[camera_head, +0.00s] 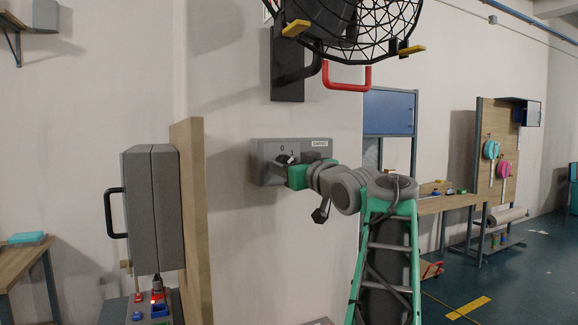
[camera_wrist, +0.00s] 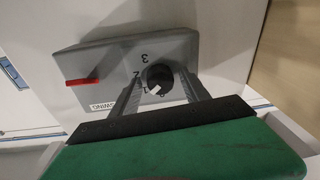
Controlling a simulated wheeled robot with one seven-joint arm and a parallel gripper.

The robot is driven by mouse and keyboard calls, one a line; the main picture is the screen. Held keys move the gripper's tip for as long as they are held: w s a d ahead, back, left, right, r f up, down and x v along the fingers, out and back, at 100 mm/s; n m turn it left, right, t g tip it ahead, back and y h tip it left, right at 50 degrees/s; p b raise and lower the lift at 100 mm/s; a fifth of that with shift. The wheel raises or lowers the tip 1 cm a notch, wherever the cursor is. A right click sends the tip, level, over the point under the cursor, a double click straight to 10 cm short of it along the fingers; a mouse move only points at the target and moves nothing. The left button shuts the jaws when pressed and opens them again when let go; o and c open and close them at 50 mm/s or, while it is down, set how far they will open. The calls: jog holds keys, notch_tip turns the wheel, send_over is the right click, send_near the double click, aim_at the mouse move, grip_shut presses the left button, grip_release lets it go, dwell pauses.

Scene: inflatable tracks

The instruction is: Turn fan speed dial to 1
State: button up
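The grey fan control box (camera_head: 262,165) is on the wall under the fan, and it fills the middle of the wrist view (camera_wrist: 105,62). Its round black speed dial (camera_wrist: 160,76) has a white pointer mark aimed toward the lower left in the wrist view. The digits 3 and 2 are readable beside the dial; a finger partly covers the scale, so the exact setting is unclear. My green gripper (camera_head: 291,166) is at the box front. In the wrist view its fingers (camera_wrist: 160,74) are apart, one on each side of the dial; firm contact is not visible.
A red switch (camera_wrist: 83,81) and a SWING label (camera_wrist: 103,105) are on the same box. The caged fan (camera_head: 345,25) and a red handle (camera_head: 347,80) hang above my arm. A wooden panel (camera_head: 190,220) with a grey case (camera_head: 150,210) stands left.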

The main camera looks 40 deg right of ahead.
jog(key=shift+o, duration=0.3)
jog(key=b+v, duration=0.2)
jog(key=v, duration=0.5)
jog(key=shift+s, duration=0.4)
jog(key=shift+a, duration=0.1)
